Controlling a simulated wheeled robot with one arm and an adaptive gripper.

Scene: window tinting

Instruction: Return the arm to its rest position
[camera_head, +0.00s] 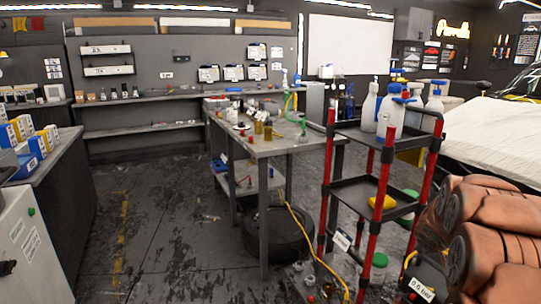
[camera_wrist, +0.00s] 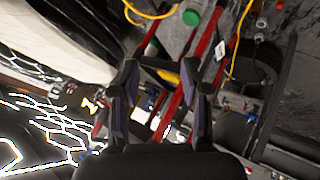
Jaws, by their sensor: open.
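My arm (camera_head: 485,235), with its orange-brown rounded links, is folded at the lower right of the head view. My gripper is out of sight there. In the wrist view my gripper (camera_wrist: 164,85) shows its two dark fingers apart, with nothing held between them. The wrist view is tilted. A red-posted cart (camera_wrist: 207,42) shows beyond the fingers, along with a yellow item (camera_wrist: 168,76) on it. I cannot tell how far the cart is from the fingertips.
The red-posted cart (camera_head: 372,190) with white spray bottles (camera_head: 392,112) stands close to my arm. A grey workbench (camera_head: 270,146) with small items is behind it, a dark tire (camera_head: 278,235) below. A yellow hose (camera_head: 318,256) lies on the floor. Floor (camera_head: 165,220) at centre-left is clear.

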